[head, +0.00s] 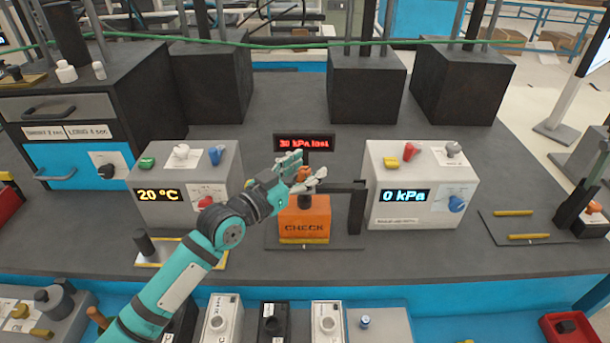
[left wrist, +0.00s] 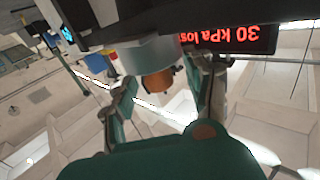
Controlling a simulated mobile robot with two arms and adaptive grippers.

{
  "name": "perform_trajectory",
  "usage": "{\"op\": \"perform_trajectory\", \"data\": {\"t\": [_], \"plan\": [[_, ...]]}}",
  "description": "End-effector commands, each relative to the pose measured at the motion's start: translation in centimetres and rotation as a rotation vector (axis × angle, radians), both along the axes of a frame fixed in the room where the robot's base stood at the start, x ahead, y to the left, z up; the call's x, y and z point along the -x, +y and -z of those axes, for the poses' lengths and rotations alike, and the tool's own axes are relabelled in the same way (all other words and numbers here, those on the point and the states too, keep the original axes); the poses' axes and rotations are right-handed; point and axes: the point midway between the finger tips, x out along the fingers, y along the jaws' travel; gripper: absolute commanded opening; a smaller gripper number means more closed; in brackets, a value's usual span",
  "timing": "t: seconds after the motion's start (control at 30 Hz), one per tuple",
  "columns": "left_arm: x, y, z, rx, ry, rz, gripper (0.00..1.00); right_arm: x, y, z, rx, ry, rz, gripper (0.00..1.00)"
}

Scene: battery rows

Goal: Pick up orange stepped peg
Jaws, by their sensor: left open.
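An orange peg (head: 304,174) stands above the orange CHECK box (head: 303,222), partly hidden by my left gripper (head: 306,172). The gripper is open, with its pale fingers on either side of the peg. In the left wrist view an orange-brown rounded piece (left wrist: 158,80) shows below a grey cylinder (left wrist: 148,56), between the two spread fingers of the left gripper (left wrist: 165,92). Whether a finger touches it cannot be told. Another small orange piece (head: 594,207) sits on a stand at the far right. My right gripper is not in view.
A 20 °C box (head: 222,160) stands left of the CHECK box, and a 0 kPa box (head: 432,165) stands right. A black bracket (head: 357,206) stands close to the gripper on the right. A red-lettered display (head: 304,143) is just behind. Dark blocks (head: 367,88) stand farther back.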

Motion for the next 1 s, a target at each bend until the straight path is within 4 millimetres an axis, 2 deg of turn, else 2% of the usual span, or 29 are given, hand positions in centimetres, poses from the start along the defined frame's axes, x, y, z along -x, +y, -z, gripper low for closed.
{"op": "perform_trajectory", "data": {"t": [0.17, 0.57, 1.0], "plan": [[0.01, 0.02, 0.06, 0.000, 0.000, 0.000, 0.53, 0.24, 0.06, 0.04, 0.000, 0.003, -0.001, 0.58], [0.02, 0.06, 0.05, -0.001, 0.001, 0.000, 0.01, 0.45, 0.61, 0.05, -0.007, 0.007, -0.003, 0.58], [0.04, 0.04, 0.07, -0.001, 0.001, 0.000, 0.00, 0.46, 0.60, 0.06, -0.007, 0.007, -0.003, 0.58]]}}
